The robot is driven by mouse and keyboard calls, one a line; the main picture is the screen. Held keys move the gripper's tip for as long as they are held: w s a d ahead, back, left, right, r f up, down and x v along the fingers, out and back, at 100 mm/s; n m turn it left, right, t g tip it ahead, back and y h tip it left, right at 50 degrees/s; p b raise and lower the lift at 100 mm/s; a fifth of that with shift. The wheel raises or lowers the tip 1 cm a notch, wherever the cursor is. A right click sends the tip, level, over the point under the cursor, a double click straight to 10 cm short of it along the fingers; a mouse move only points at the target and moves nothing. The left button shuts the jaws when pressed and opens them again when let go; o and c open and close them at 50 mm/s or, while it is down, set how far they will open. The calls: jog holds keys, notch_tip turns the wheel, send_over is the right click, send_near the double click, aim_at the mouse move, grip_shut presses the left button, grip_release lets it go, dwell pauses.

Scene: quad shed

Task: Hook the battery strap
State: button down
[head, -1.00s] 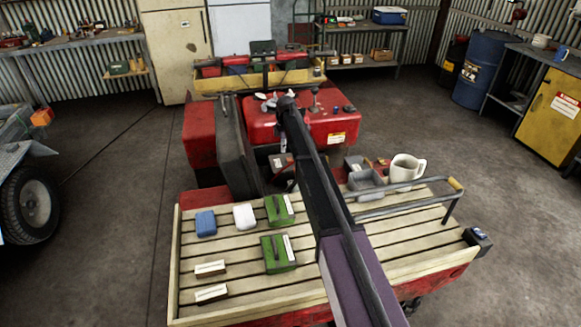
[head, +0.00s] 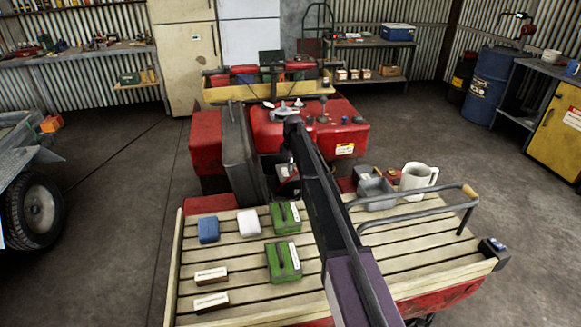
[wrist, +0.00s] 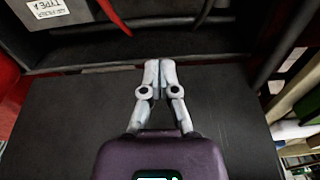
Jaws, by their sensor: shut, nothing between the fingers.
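My gripper (wrist: 158,66) is shut and empty, its two pale fingertips together in the wrist view. A broad dark flat surface lies behind and below the fingers, with a dark recess beyond its far edge. In the recess, a box with a white "TYPE 1" label (wrist: 48,8) shows at the upper left; it may be the battery. A red cable (wrist: 114,16) runs near it. Black bands or cables (wrist: 205,12) cross the top; I cannot tell whether one is the strap. In the head view my arm covers much of this area.
A dark upright panel (head: 240,150) stands left of my arm on the red quad (head: 345,125). The slatted rack (head: 225,278) holds green boxes (head: 283,261), a blue block (head: 208,230) and a white block.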

jog(key=d+f+b, duration=0.3)
jog(key=f+b, duration=0.2)
jog(key=shift+w+d+f, duration=0.2)
jog(key=shift+d+f, duration=0.05)
jog(key=shift+f, duration=0.15)
jog(key=shift+w+d, duration=0.1)
jog(key=shift+w, duration=0.1)
dwell(0.5)
